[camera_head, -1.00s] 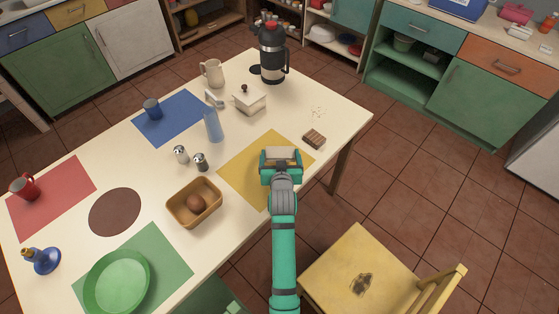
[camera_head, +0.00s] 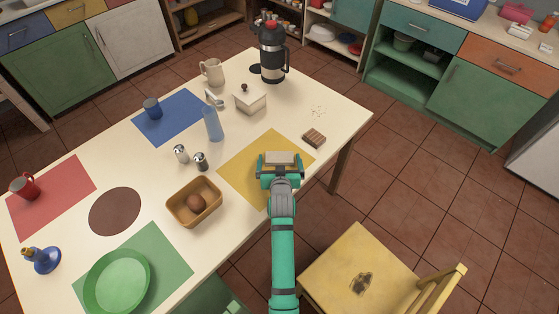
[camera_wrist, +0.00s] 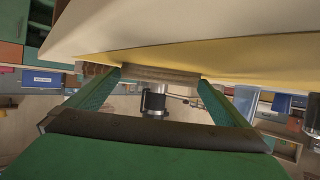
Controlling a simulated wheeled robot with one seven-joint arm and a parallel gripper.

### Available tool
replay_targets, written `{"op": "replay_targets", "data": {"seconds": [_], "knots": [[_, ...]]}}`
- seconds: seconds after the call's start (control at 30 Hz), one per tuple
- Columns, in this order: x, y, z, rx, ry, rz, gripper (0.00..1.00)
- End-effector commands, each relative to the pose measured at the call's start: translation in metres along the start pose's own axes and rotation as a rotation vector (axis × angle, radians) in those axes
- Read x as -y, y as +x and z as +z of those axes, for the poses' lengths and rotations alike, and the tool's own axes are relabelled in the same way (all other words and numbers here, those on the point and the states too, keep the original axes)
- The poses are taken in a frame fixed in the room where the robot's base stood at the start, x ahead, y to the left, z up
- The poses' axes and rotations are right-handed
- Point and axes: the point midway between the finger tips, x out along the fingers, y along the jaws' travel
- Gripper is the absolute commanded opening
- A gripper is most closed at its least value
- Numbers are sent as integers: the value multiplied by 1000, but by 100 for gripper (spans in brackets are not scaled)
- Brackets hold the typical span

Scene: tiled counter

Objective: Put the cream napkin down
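The cream napkin (camera_head: 280,157) is a small folded pad at the yellow placemat (camera_head: 242,168), near the table's front right edge. My gripper (camera_head: 280,162) is at the mat with its fingers spread wide, one on each side of the napkin. In the wrist view the napkin (camera_wrist: 160,74) shows edge-on between the far ends of the two fingers, against the yellow mat. The fingers look open, with the napkin at their tips; any slight contact at its sides is hard to make out.
A wooden block (camera_head: 314,138) lies right of the mat. A yellow chair (camera_head: 361,271) stands at the front right. The table's right corner is mostly clear.

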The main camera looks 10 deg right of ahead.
Motion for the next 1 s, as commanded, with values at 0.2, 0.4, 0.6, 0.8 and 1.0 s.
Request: {"op": "replay_targets", "data": {"seconds": [0.2, 0.4, 0.6, 0.8, 1.0], "knots": [[0, -11, -2, 0, 2, 0, 100], [1, -47, -2, 0, 3, -1, 100], [1, -86, -2, 0, 2, 0, 100], [1, -112, -2, 0, 2, -1, 100], [5, -126, 4, -1, 5, -4, 100]]}}
